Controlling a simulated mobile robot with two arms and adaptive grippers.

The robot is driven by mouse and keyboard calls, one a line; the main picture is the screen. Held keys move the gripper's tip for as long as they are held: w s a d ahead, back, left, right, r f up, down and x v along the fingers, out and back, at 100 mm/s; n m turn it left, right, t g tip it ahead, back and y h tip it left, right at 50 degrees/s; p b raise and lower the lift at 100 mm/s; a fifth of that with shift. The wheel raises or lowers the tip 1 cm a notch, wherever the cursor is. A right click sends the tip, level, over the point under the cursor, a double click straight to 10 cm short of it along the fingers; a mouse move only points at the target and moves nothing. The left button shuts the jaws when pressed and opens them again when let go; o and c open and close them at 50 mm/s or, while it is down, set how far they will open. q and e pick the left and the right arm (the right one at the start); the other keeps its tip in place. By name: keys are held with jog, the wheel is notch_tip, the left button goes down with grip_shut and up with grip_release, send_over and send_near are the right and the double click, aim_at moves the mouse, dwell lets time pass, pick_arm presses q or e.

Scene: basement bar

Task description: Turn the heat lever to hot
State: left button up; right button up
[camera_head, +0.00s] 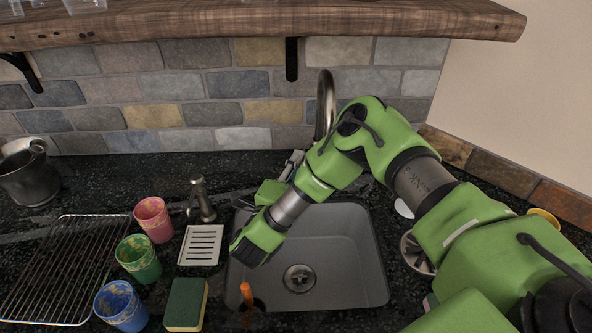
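A tall curved metal faucet (326,100) stands behind the sink (340,278); my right arm hides its lower part. I cannot make out a heat lever there; it may be hidden behind the arm. My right arm comes in from the right, passes in front of the faucet and bends down over the sink's left side. My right gripper (292,164) seems to be the grey part beyond the green wrist, at the sink's back edge, left of the faucet. It is mostly hidden, and its fingers and any contact cannot be made out. My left gripper is out of view.
A small metal tap (201,197) stands left of the sink behind a drip grate (201,246). Red (153,218), green (138,259) and blue (121,306) cups stand beside a wire rack (62,270). A sponge (186,304) lies in front. A wooden shelf (250,20) overhangs the back.

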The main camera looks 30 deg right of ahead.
notch_tip(320, 180, up, 8)
dwell(0.4)
